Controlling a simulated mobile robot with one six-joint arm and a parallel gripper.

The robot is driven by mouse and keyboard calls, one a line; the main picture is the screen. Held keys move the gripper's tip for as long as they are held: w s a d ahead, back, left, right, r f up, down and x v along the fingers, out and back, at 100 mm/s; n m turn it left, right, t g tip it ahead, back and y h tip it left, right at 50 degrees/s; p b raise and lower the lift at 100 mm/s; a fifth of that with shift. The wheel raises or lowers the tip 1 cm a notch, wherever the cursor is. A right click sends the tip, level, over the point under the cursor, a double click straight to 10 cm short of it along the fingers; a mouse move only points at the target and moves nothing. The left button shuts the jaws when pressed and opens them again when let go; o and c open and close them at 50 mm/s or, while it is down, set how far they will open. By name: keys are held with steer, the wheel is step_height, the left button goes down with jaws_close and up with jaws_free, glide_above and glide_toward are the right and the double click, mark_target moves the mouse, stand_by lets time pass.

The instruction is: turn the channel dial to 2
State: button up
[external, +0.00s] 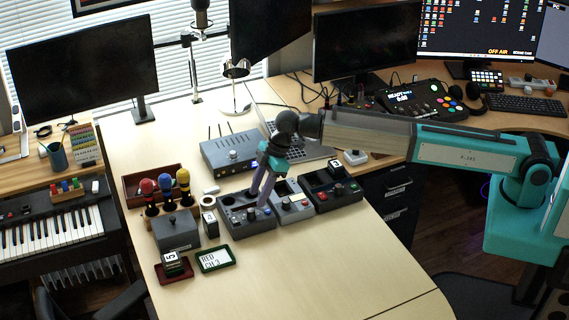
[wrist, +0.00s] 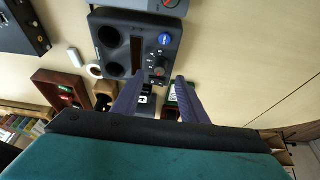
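The channel dial (wrist: 159,71) is a small dark knob with a reddish mark, ringed by small white marks, on a dark grey panel unit (wrist: 112,20). The marks are too small to read, so I cannot tell its setting. A blue button (wrist: 164,39) sits beside it on the same panel. My gripper (wrist: 158,76) is open, with one purple finger on each side of the dial in the wrist view. I cannot tell whether the fingers touch it. In the external view my gripper (external: 262,204) points down over the left unit (external: 247,228) and hides the dial.
A light grey unit (external: 294,212) and another dark unit (external: 340,199) stand close to the right. The front tabletop is clear.

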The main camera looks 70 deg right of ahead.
mark_target(252, 210)
steer(key=shift+p+x, duration=0.6)
steer(key=shift+x, duration=2.5)
jaws_close()
steer(key=shift+m+b, duration=0.3)
steer(key=shift+m, duration=0.2)
steer(key=m, duration=0.1)
steer(key=m+t+h+b, duration=0.1)
steer(key=m, duration=0.1)
steer(key=shift+s+a+m, duration=0.15)
steer(key=shift+m, duration=0.15)
steer(key=shift+m+h+b, duration=0.7)
steer(key=shift+m+h, duration=0.3)
steer(key=shift+m, duration=0.9)
